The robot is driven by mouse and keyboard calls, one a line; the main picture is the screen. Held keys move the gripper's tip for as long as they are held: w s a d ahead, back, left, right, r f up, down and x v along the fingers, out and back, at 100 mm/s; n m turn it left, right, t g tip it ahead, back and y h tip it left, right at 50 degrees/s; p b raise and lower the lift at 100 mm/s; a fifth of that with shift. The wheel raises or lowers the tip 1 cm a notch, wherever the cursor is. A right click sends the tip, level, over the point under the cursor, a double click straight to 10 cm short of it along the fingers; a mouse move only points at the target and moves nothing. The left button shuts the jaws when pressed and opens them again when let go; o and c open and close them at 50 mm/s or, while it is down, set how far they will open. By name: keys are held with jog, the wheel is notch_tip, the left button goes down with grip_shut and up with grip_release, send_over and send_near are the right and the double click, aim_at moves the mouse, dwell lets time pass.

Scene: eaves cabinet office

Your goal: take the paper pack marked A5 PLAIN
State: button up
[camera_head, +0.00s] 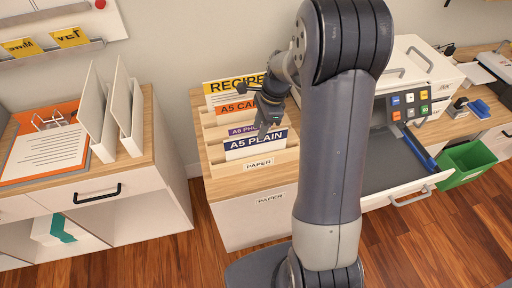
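The paper pack marked A5 PLAIN (243,150) has a dark blue header band with white letters. It stands upright in the front slot of a wooden paper rack (222,188) labelled PAPER. My gripper (264,133) points down at the top right of this pack, overlapping its upper edge in the picture. I cannot tell whether it touches the pack or whether its fingers are open. My arm hides the rack's right side.
Behind it stand packs with purple (241,131), orange (232,108) and yellow RECIPE (225,87) headers. A left cabinet holds white folders (97,115) and an orange clipboard (40,145). Right are an open drawer (410,190), a printer (425,70) and a green bin (465,163).

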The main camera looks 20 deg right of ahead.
aim_at(255, 139)
jog(key=f, duration=0.1)
jog(key=a+f, duration=0.1)
jog(key=s+a+f, duration=0.1)
jog(key=f, duration=0.1)
jog(key=shift+p, duration=0.35)
jog(key=shift+w+f, duration=0.1)
jog(key=shift+f, duration=0.35)
grip_shut()
